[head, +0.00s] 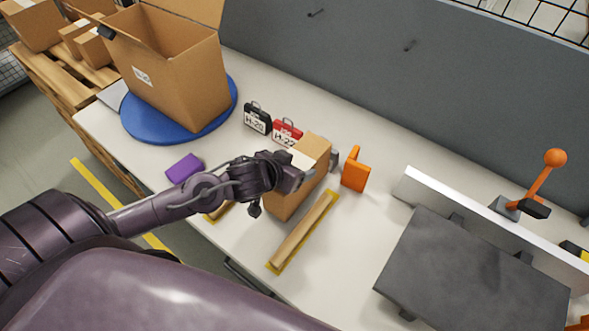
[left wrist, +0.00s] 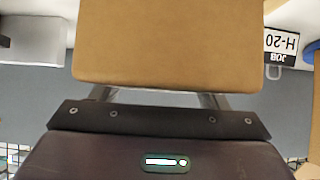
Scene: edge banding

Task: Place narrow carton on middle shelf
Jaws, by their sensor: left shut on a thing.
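A narrow brown carton (head: 290,201) stands upright near the middle of the white table, between two wooden strips. My left gripper (head: 315,165) is shut on its upper part, with a finger showing on each side. In the left wrist view the carton (left wrist: 168,40) fills the top middle, in front of the gripper body. I cannot tell whether its base touches the table. No shelf can be made out in either view. My right gripper is not in view.
A wooden strip on a yellow base (head: 302,232) lies right of the carton. An orange block (head: 355,172), red tag (head: 287,132), black tag (head: 257,117) and purple block (head: 184,168) are nearby. A large open box (head: 180,85) stands on a blue disc (head: 150,130). A dark plate machine (head: 470,270) is at right.

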